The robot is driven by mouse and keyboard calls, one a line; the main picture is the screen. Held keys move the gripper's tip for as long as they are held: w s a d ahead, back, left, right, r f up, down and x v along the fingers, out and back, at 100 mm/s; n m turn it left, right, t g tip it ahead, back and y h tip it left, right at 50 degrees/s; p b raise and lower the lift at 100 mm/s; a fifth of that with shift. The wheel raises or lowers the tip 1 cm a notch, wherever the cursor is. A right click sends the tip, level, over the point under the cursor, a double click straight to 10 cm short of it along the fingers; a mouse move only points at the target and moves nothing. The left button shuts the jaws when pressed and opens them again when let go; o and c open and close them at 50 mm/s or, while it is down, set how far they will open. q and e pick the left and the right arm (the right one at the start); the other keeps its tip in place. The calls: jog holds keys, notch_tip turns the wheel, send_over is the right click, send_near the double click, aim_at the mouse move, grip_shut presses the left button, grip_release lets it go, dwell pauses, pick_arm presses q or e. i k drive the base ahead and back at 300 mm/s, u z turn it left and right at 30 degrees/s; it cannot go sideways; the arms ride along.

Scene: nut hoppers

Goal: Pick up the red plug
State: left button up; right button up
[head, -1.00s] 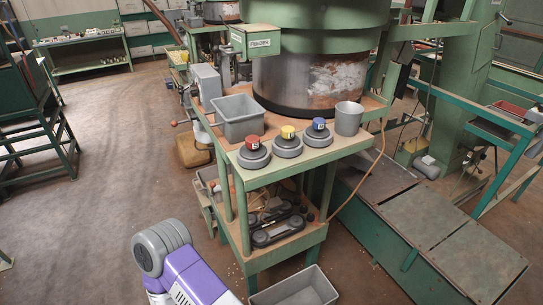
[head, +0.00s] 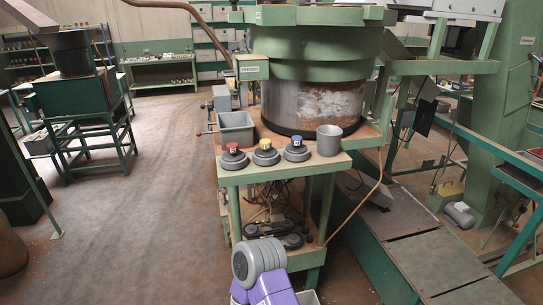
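The red plug (head: 232,148) is a small red cap on a round grey base, leftmost of three in a row along the front of the hopper stand's top. The yellow plug (head: 265,144) is in the middle and the blue plug (head: 297,141) is on the right, each on a like grey base. A purple and grey link of my own arm shows at the bottom centre, below and in front of the stand. Neither gripper is in view.
A grey bin (head: 236,130) stands behind the red plug, and a grey cup (head: 329,140) stands right of the blue one. The large hopper drum (head: 312,105) rises behind them. A green conveyor frame (head: 405,250) runs along the right. Open floor (head: 150,210) lies to the left.

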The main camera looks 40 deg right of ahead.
aim_at(232, 155)
jog(key=z, duration=1.7)
jog(key=i, duration=0.1)
jog(key=u, duration=0.15)
